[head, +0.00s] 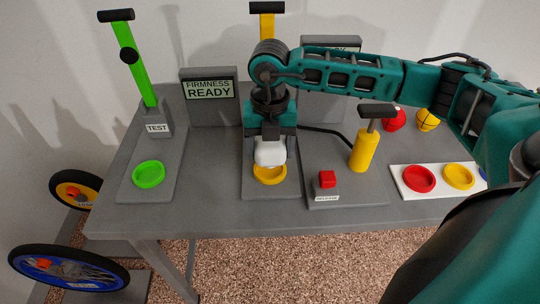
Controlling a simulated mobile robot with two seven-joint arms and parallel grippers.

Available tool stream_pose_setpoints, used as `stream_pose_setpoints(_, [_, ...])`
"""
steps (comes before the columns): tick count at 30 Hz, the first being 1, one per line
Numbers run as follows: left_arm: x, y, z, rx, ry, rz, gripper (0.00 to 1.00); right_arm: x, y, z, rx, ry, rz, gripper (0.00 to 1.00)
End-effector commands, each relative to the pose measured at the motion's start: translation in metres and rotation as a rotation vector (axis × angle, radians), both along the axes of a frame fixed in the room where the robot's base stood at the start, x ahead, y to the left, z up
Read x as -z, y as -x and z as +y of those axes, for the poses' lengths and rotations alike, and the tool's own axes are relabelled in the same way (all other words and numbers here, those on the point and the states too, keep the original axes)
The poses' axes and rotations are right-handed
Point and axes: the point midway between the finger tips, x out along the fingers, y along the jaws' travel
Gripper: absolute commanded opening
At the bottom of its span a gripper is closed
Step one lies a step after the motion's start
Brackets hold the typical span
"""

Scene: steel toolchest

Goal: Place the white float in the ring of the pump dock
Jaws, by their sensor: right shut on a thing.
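The white float (270,153) is between the fingers of my right gripper (270,142), which is shut on it and points down. It is at the yellow ring (270,174) on a grey base plate in the middle of the bench. The float overlaps the ring's far part in the picture; I cannot tell whether it touches the ring or hangs just above it. The front of the ring shows clear. A yellow pump (363,150) with a black handle stands to the right, beside a red button (327,179). My left gripper is not in view.
A green lever (139,65) and green ring (148,174) stand at the left. A display (209,92) reads "FIRMNESS READY". A white tray (438,193) with coloured rings is at the right. Red (394,120) and yellow (428,120) floats lie behind it. Wheels stand lower left.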

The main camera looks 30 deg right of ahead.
Motion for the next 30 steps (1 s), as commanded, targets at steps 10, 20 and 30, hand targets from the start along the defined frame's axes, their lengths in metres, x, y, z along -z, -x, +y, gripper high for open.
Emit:
stream_pose_setpoints(10, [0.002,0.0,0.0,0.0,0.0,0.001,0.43,0.029,0.0,0.0,-0.001,-0.001,0.001,0.43])
stream_pose_setpoints(20, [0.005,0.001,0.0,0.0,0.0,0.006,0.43,0.033,0.0,0.0,-0.001,-0.001,0.001,0.83])
stream_pose_setpoints(30, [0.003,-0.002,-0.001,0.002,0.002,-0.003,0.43,0.033,0.0,0.0,-0.001,-0.001,0.001,1.0])
